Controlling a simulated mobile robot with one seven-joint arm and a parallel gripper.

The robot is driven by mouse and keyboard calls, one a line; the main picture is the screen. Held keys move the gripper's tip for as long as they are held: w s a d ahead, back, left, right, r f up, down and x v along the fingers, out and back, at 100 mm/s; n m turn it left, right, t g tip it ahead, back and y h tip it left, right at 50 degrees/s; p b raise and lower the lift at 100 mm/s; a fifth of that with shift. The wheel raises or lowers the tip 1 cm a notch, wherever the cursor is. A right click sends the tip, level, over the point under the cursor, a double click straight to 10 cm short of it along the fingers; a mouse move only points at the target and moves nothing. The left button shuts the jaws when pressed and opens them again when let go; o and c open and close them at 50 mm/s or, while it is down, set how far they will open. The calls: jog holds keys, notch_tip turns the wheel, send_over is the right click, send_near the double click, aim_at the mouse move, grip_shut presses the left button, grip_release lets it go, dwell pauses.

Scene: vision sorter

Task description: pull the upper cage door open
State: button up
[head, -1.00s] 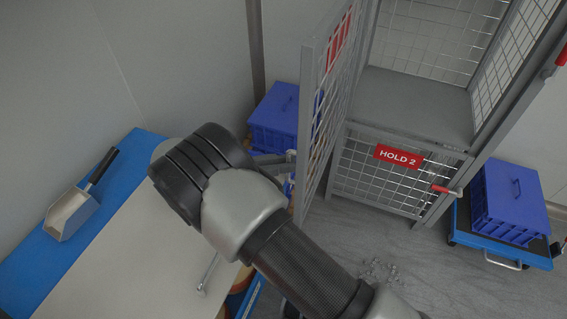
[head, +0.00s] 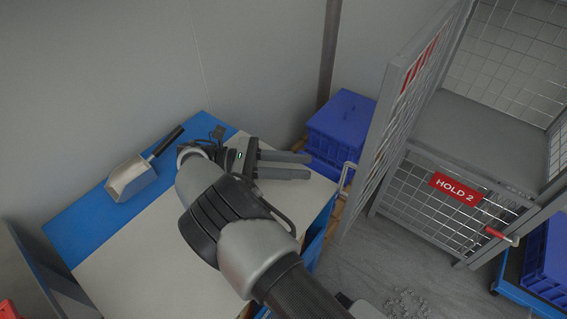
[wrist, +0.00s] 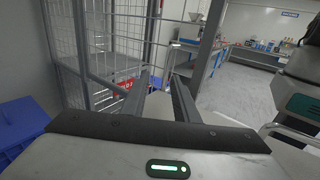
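The upper cage door (head: 408,100), a grey mesh frame with a red sign, stands swung open in the head view, its free edge towards me. A pale bar handle (head: 346,176) shows at that edge. The upper compartment (head: 470,130) is exposed, and its visible floor is bare. My gripper (head: 311,166) is over the table, left of the handle, with a gap to it. Its two fingers are parallel, apart and empty. In the wrist view my gripper (wrist: 163,80) also shows open fingers with nothing between them.
The lower cage door (head: 412,200) with the HOLD 2 sign is shut. A blue crate (head: 340,125) stands behind the upper door, another (head: 549,265) at right. A metal scoop (head: 130,178) lies on the blue-edged table (head: 75,228). Small debris (head: 408,302) lies on the floor.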

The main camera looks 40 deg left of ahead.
jog(key=shift+f+b+v, duration=0.2)
jog(key=shift+b+v, duration=0.6)
jog(key=shift+v, duration=0.1)
jog(key=shift+s+a+r+b, duration=0.15)
jog(key=shift+s+a+b, duration=0.25)
jog(key=shift+a, duration=0.1)
jog(key=shift+s+a+r, duration=0.1)
jog(key=shift+s+a, duration=0.05)
jog(key=shift+r, duration=0.1)
